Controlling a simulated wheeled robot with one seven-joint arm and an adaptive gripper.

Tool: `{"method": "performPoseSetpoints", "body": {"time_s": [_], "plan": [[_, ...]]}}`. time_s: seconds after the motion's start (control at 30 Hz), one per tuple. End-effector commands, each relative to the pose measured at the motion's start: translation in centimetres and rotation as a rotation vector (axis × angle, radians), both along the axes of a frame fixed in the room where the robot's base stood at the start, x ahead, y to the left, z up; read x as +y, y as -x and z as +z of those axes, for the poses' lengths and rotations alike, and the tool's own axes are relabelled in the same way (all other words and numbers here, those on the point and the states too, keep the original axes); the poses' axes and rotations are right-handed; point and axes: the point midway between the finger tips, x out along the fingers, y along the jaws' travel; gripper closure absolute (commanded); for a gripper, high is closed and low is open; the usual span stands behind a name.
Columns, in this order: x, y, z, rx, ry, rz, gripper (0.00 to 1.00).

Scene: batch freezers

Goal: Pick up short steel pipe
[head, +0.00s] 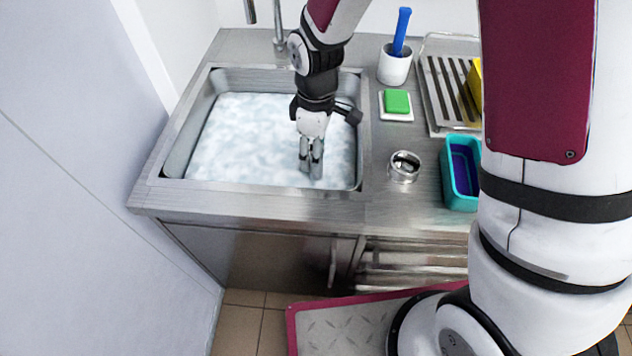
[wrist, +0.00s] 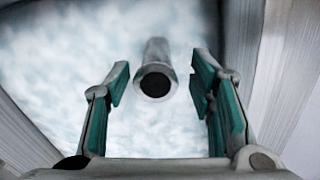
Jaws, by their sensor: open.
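A short steel pipe (wrist: 156,70) shows in the wrist view against the white foam, with its dark round open end toward the camera. It appears between the two fingers of my gripper (wrist: 160,85), with gaps on both sides. My gripper is open, with green inner pads, and is not closed on the pipe. In the head view my gripper (head: 311,160) points down over the foam-filled sink (head: 270,197). I cannot make out the pipe there; the gripper seems to hide it.
On the counter right of the sink stand a round steel cup-like ring (head: 404,167), a green sponge (head: 397,101) on a white dish, a white cup (head: 394,68) with a blue handle, a teal bin (head: 459,195) and a slatted rack (head: 446,90). A tap (head: 279,30) rises behind.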

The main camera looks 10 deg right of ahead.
Motion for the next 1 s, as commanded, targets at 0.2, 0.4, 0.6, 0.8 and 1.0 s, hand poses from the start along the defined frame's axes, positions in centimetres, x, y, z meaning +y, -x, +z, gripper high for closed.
{"method": "performPoseSetpoints", "body": {"time_s": [0.2,0.4,0.6,0.8,1.0], "plan": [[-0.1,-0.2,-3.2,0.005,0.001,0.0,0.51],[0.0,-0.3,-4.3,0.001,0.001,0.0,0.51],[0.0,-0.3,-4.3,0.0,0.0,-0.001,0.55],[-0.1,-0.3,-4.3,0.0,0.0,-0.001,0.97],[0.0,-0.4,-4.2,0.0,0.0,-0.001,0.97]]}}
